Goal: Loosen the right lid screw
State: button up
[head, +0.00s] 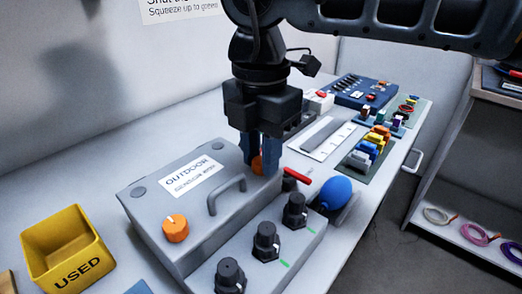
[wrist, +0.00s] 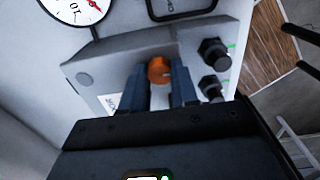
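The grey box lid (head: 150,205) carries an "OUTDOOR" label and a handle. The left lid screw (head: 175,228) is an orange knob near the lid's front corner, clear of my gripper. The right lid screw (head: 257,164) is an orange knob at the lid's far end, partly hidden by my blue fingers. My gripper (head: 260,160) points down with a finger on either side of it. In the wrist view the right lid screw (wrist: 160,70) fills the narrow gap at the fingertips of my gripper (wrist: 160,85), which looks shut on it. Its turn angle is hidden.
Several black knobs (head: 266,240) line the box's right side. A red lever (head: 297,175) and a blue ball (head: 336,192) are close to the right of my gripper. A yellow "USED" bin (head: 65,250) stands at left. A gauge (wrist: 78,8) shows in the wrist view.

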grip_shut()
